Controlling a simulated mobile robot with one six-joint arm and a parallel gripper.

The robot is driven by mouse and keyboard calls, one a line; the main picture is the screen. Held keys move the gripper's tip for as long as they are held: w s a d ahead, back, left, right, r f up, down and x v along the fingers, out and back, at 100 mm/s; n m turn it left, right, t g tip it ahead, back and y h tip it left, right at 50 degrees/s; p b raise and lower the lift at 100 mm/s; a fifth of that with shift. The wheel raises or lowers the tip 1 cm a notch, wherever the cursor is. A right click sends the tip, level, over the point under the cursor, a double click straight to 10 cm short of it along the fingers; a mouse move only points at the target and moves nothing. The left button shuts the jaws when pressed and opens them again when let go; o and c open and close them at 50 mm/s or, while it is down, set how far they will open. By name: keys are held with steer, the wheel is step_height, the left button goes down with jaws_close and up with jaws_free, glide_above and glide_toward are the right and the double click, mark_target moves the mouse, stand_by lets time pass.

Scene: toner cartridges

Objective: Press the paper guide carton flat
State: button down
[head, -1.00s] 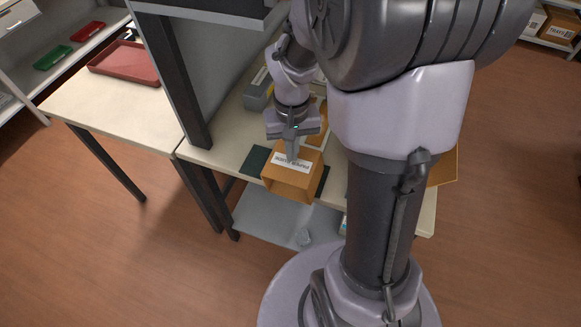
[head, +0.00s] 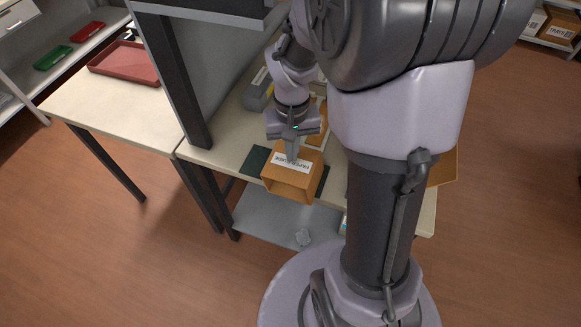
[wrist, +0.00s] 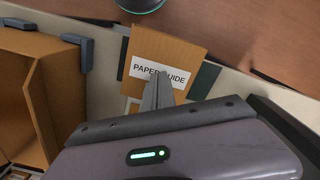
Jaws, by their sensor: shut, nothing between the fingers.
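The paper guide carton (head: 290,189) is a brown box standing up, not flat, with its open end towards the head camera. It rests on a dark green mat (head: 254,160) near the table's front edge. Its white label (wrist: 143,70) reads PAPER GUIDE in the wrist view, partly covered by my fingers. My gripper (head: 292,159) is shut and empty, fingers pointing down at the top face of the carton. The fingertips (wrist: 158,78) overlap the label. I cannot tell whether they touch the carton.
An open brown carton (wrist: 60,75) with grey clips stands at the left in the wrist view. A grey object (head: 258,92) lies further back on the table. A red tray (head: 125,62) is on the left table. A dark post (head: 176,85) rises left of my gripper.

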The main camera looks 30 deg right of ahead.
mark_target(280, 159)
steer(key=shift+f, duration=0.15)
steer(key=shift+f+b, duration=0.65)
steer(key=shift+f, duration=0.05)
steer(key=shift+w+f, duration=0.1)
steer(key=shift+w+a+f+b, duration=0.3)
steer(key=shift+w+a+f, duration=0.1)
steer(key=shift+w+a, duration=0.15)
steer(key=shift+f, duration=0.1)
steer(key=shift+w+a+f+b, duration=0.15)
steer(key=shift+a+f+b, duration=0.15)
steer(key=shift+f, duration=0.1)
steer(key=shift+w+f, duration=0.2)
steer(key=shift+w, duration=0.1)
steer(key=shift+r, duration=0.1)
